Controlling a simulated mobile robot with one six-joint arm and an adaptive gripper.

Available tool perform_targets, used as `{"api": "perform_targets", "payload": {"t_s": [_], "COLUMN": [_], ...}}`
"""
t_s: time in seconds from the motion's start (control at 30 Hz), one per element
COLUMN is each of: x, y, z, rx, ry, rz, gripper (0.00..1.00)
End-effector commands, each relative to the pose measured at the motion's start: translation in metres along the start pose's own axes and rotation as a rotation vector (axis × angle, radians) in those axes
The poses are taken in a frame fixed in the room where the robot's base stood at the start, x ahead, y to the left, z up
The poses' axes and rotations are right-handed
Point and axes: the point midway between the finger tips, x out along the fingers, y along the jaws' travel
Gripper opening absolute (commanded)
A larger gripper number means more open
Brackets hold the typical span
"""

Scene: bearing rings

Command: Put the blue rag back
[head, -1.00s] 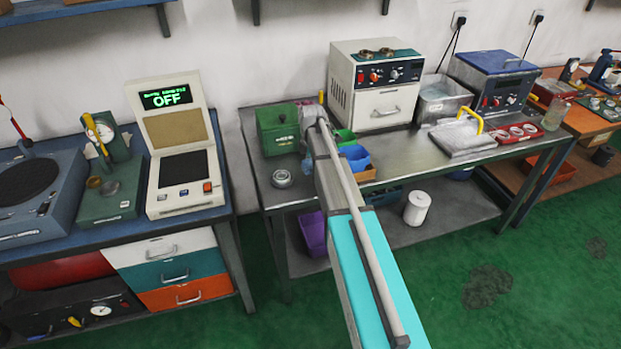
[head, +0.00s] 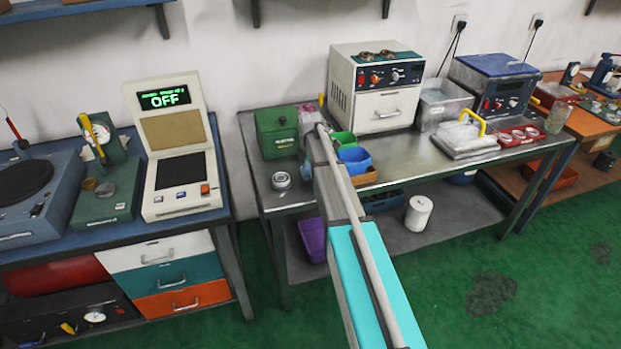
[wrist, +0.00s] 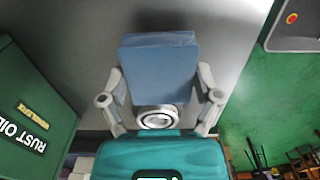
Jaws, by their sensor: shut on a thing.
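The blue rag (wrist: 160,62) shows in the wrist view as a flat, folded, square-edged blue piece. My gripper (wrist: 160,88) is shut on it, with one finger at each side. The rag is above a grey surface, and I cannot tell whether it touches it.
The green box (head: 277,132), marked RUST OIL in the wrist view (wrist: 32,115), stands close to my gripper. A round metal piece (head: 281,181) lies near the left edge of the steel bench (head: 400,165). Green and blue bins (head: 355,160) stand right of my arm.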

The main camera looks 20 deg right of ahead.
Motion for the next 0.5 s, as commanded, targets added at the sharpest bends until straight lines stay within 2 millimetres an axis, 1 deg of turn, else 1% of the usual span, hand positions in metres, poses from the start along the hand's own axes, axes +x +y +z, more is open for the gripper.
{"api": "perform_targets", "payload": {"t_s": [0.03, 0.2, 0.5], "x": [0.009, 0.021, 0.022], "y": [-0.001, -0.001, -0.001], "z": [0.000, 0.000, 0.000], "rx": [0.000, 0.000, 0.000], "ry": [0.000, 0.000, 0.000], "rz": [0.000, 0.000, 0.000], "gripper": [0.43, 0.43, 0.43]}}
